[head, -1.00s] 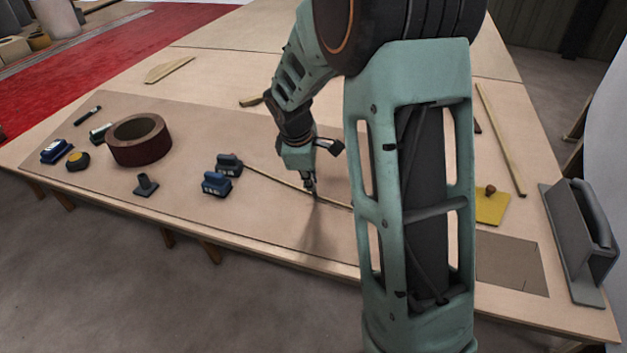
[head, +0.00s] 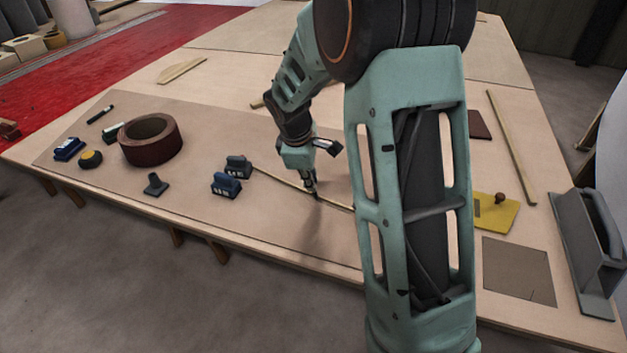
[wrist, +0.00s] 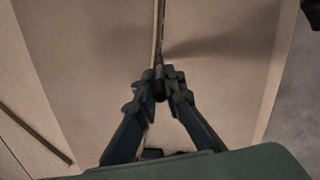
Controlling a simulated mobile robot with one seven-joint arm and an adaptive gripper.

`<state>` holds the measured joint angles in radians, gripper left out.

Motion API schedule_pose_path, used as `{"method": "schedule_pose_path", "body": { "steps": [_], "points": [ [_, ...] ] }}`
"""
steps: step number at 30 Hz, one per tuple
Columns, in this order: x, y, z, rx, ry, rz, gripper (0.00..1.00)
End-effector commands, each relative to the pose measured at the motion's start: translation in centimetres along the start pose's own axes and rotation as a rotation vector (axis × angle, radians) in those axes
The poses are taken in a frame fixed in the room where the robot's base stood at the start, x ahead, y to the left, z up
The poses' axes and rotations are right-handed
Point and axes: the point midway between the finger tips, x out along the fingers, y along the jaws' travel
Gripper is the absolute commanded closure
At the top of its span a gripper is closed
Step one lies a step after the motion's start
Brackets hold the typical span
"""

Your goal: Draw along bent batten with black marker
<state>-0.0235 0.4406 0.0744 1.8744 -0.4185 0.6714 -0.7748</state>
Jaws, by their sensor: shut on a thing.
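The thin pale batten (head: 275,178) lies on the brown sheet and runs from the two dark blue weights (head: 238,167) down to the right, behind my arm. My gripper (head: 311,186) points down beside it, shut on a slim dark thing, apparently the black marker (wrist: 159,72). Its lower end is at or close to the sheet; contact cannot be told. The wrist view shows the batten (wrist: 155,30) just left of the marker, with a thin dark strip alongside that may be a drawn line or shadow. My arm hides the batten's right part.
A brown ring (head: 150,140), a small dark stand (head: 155,184), a yellow-topped puck (head: 91,159) and a dark pen-like thing (head: 100,114) lie left. A yellow plate (head: 497,212) and a grey handled block (head: 585,250) stand right.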

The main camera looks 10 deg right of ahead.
Motion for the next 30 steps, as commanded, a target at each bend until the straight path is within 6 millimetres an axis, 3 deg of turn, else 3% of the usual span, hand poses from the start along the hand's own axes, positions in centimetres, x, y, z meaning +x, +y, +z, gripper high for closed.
{"method": "schedule_pose_path", "body": {
  "steps": [30],
  "points": [
    [0.0, 1.0, -2.6, -0.001, 0.001, 0.000, 1.00]
  ]
}}
